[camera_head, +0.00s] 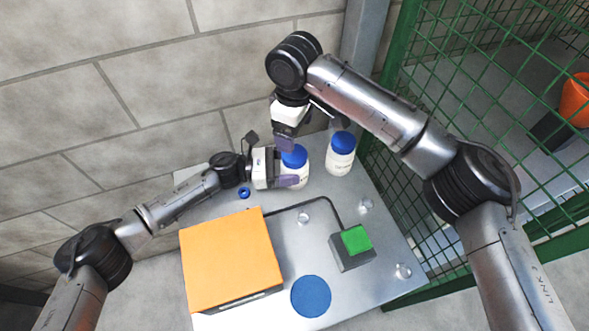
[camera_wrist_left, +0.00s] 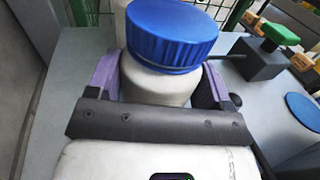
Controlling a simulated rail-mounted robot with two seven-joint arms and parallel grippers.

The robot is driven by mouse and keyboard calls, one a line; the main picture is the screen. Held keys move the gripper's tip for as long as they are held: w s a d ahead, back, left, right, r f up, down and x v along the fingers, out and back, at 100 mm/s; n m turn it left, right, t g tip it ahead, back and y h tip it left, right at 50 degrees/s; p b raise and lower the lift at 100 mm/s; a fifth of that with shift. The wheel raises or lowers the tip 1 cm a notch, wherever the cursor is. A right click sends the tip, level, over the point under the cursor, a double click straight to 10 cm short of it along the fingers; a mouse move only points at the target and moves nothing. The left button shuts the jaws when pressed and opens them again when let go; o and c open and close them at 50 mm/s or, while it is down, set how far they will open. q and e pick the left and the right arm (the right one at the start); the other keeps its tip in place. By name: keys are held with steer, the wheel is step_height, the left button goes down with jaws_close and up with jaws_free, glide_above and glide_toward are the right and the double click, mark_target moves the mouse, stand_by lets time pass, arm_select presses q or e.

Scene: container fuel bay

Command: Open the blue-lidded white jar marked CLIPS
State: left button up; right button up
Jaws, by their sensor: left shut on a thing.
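A white jar with a blue lid (camera_head: 294,156) stands at the back of the metal table. My left gripper (camera_head: 290,181) is shut on its body from the left. In the left wrist view the jar's white body (camera_wrist_left: 158,84) is between the purple fingers, with the blue lid (camera_wrist_left: 172,36) on top, above the fingers. A second white jar with a blue lid (camera_head: 340,160) stands just to its right. The lettering is too small to read, so I cannot tell which says CLIPS. My right gripper (camera_head: 287,143) is over the held jar's lid; its jaw opening is unclear.
An orange-topped box (camera_head: 230,260) fills the table's front left. Green mesh (camera_head: 450,110) stands right; a block wall is behind.

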mark_target(294, 156)
arm_select(q)
steer(key=shift+c, duration=0.6)
arm_select(e)
steer(key=shift+r, duration=0.15)
arm_select(q)
steer(key=shift+c, duration=0.8)
arm_select(e)
steer(key=shift+w+d+r, duration=0.15)
steer(key=shift+d+r, duration=0.1)
steer(key=shift+r, duration=0.05)
arm_select(q)
steer(key=shift+c, duration=0.5)
arm_select(e)
steer(key=shift+d+f+m, duration=0.1)
steer(key=shift+f+m, duration=0.05)
steer(key=shift+m, duration=0.25)
steer(key=m, duration=0.3)
steer(key=shift+f, duration=0.2)
steer(key=m, duration=0.3)
steer(key=shift+a+f, duration=0.1)
steer(key=shift+a, duration=0.1)
steer(key=m, duration=0.6)
steer(key=shift+s+a+f, duration=0.1)
steer(key=shift+s+a, duration=0.05)
steer(key=shift+s, duration=0.05)
steer(key=shift+m, duration=0.3)
steer(key=shift+f, duration=3.95)
